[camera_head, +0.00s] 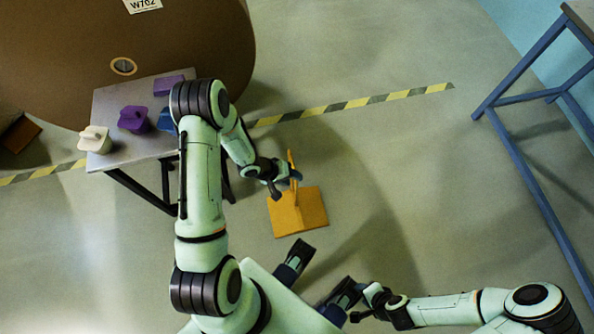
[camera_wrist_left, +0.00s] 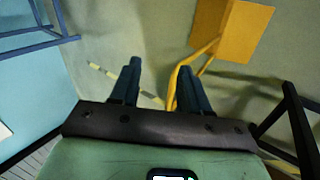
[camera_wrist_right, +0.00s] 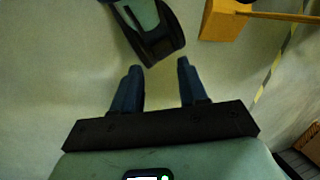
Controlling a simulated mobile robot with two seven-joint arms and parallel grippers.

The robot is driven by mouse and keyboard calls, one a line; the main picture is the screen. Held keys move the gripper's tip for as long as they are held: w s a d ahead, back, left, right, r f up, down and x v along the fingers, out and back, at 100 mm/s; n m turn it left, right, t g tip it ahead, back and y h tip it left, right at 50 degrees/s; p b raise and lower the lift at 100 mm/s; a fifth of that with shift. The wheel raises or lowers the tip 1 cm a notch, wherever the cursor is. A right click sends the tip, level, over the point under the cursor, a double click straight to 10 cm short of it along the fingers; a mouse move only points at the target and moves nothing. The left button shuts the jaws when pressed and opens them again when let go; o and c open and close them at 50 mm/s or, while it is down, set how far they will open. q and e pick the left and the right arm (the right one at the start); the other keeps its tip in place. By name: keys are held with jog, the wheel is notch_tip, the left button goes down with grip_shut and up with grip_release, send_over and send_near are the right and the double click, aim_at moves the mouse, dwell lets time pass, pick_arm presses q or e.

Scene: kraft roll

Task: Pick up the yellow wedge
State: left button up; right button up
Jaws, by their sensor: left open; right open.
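The yellow wedge (camera_head: 302,212) rests on the floor near the middle of the head view, with a thin upright handle rising at its far side. It also shows at the top of the left wrist view (camera_wrist_left: 232,28) and at the top right of the right wrist view (camera_wrist_right: 224,20). My left gripper (camera_head: 286,184) is open at the handle. In the left wrist view the handle runs close to the inner side of the right finger of this gripper (camera_wrist_left: 160,75); contact cannot be told. My right gripper (camera_head: 360,302) is open and empty, low and apart from the wedge.
A large brown roll (camera_head: 60,50) stands at the upper left. A small grey table (camera_head: 110,98) before it bears a white item (camera_head: 95,140), a purple item (camera_head: 134,120) and others. A blue-framed bench (camera_head: 540,200) stands right. Floor right of the wedge is clear.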

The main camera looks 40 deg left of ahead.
pick_arm(q)
jog(key=w+a+f+n+b, duration=0.1)
jog(key=a+b, duration=0.2)
jog(key=a, duration=0.4)
pick_arm(e)
jog(key=w+d+f+t+h+b, duration=0.1)
jog(key=w+d+f+t+b, duration=0.3)
jog(key=w+f, duration=0.5)
pick_arm(q)
jog(key=b+x, duration=0.3)
jog(key=x, duration=1)
jog(key=shift+w+b, duration=0.25)
jog(key=shift+b, duration=0.1)
jog(key=shift+a, duration=0.1)
grip_shut()
pick_arm(e)
jog(key=s+d+f+m+g, duration=0.1)
jog(key=s+f+g, duration=0.2)
jog(key=s+f, duration=0.2)
jog(key=shift+s+f, duration=0.3)
jog(key=shift+s, duration=0.2)
pick_arm(q)
jog(key=shift+r, duration=0.1)
